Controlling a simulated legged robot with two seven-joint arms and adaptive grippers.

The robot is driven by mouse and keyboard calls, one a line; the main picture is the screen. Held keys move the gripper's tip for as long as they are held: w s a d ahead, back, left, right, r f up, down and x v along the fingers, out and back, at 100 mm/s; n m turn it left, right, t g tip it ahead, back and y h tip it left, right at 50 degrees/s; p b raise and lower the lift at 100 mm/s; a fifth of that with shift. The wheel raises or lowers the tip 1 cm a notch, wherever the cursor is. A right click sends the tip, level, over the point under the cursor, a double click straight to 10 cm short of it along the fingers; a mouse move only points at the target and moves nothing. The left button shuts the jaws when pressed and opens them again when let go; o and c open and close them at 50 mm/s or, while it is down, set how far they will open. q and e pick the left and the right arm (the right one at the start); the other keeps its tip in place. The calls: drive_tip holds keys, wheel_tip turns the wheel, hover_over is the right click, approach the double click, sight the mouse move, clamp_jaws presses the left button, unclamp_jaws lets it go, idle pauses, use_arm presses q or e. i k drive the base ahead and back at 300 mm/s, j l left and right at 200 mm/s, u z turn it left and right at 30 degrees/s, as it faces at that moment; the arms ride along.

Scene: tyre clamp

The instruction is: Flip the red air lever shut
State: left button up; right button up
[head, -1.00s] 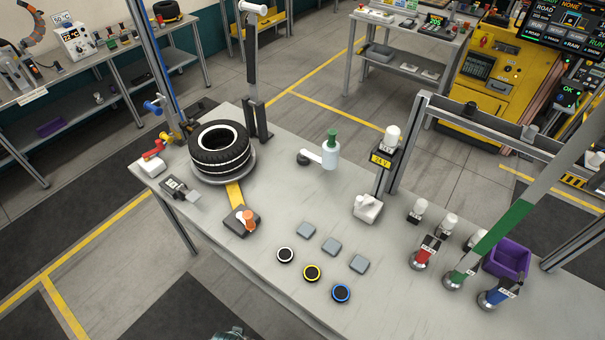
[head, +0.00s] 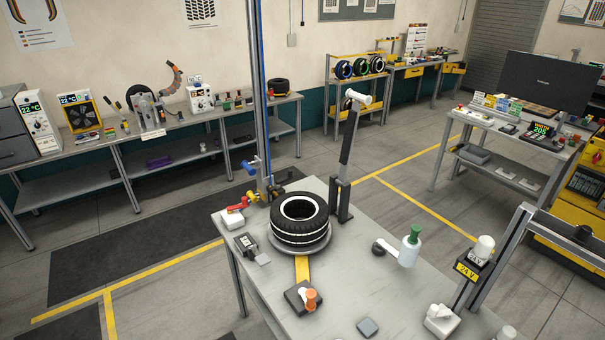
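The red air lever (head: 238,206) is at the far left corner of the workbench (head: 365,270). It sits beside a small white block (head: 233,220), at the foot of the post with the blue air line. Its handle looks roughly level, tilted a little; at this size I cannot tell whether it is open or shut. A blue lever (head: 251,166) is higher on the same post. Neither of my grippers shows in the head view.
A tyre (head: 300,218) lies on a round plate right of the lever. A black lever arm with a white grip (head: 350,140) stands behind it. A black device (head: 246,243) and an orange-knobbed pedal (head: 303,297) are nearer. A bottle (head: 410,247) stands to the right.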

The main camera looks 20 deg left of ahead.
sight(245, 200)
drive_tip(key=i+j, duration=0.15)
drive_tip(key=j, duration=0.5)
drive_tip(key=i+j+z, duration=0.15)
drive_tip(key=j, duration=1.15)
drive_tip(key=i+z, duration=0.05)
